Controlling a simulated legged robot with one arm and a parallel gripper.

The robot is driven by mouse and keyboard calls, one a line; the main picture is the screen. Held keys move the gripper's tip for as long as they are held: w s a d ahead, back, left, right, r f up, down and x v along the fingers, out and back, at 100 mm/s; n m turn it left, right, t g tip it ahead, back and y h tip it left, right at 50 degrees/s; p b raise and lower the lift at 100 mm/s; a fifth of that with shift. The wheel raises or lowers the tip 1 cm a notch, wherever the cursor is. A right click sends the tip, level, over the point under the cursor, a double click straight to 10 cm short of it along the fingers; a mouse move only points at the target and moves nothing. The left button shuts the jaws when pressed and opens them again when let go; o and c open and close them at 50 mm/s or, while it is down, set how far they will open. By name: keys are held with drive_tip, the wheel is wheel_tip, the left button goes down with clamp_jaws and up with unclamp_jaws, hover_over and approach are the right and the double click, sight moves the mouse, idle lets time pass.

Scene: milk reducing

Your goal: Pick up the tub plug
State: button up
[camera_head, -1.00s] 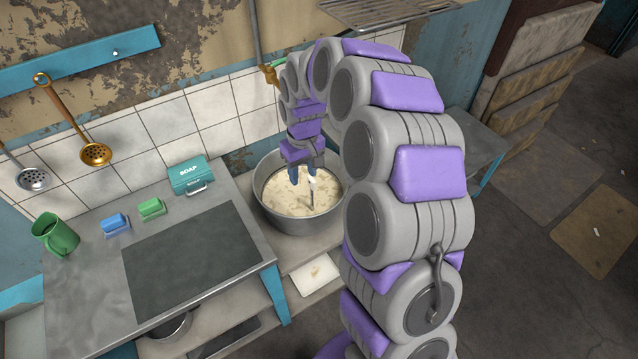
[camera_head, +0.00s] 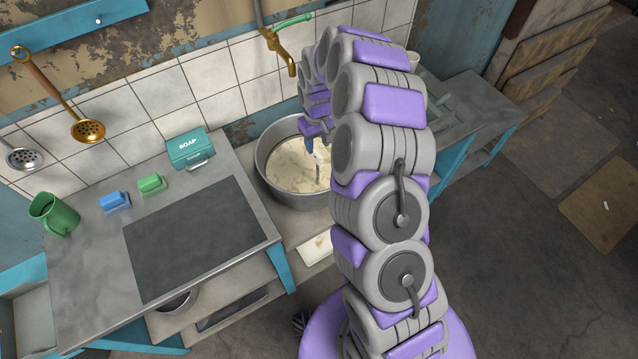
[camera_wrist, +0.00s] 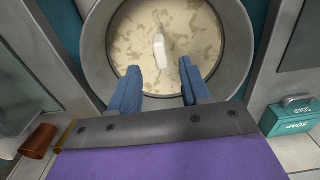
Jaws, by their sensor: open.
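The tub (camera_head: 268,178) is a round grey metal basin holding pale, blotchy milky liquid. The tub plug (camera_wrist: 160,48) shows in the wrist view as a pale upright piece standing out of the liquid near the middle. In the head view the plug (camera_head: 319,166) is a thin pale upright shape, partly beside my arm. My gripper (camera_wrist: 160,72) has two blue fingers spread apart with nothing between them. The plug lies just beyond the fingertips, roughly centred between them. The plug's lower part is hidden in the liquid.
A brass tap (camera_head: 284,52) hangs on the wall behind the tub. A counter (camera_head: 85,270) on the left holds a teal soap box (camera_head: 188,150), green and blue blocks, and a green mug (camera_head: 54,214). A side table (camera_head: 470,100) stands right of the tub.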

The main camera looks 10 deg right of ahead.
sight(318, 153)
drive_tip(key=shift+f, duration=0.95)
drive_tip(key=shift+a+f, duration=0.45)
drive_tip(key=shift+f, duration=0.3)
drive_tip(key=f+b, duration=0.1)
drive_tip(key=f, duration=0.1)
drive_tip(key=d+f, duration=0.1)
drive_tip(key=f, duration=0.1)
drive_tip(key=shift+f+b, duration=0.35)
drive_tip(key=shift+a+r, duration=0.1)
drive_tip(key=shift+a, duration=0.1)
drive_tip(key=c, duration=0.4)
drive_tip(key=shift+d, duration=0.15)
clamp_jaws()
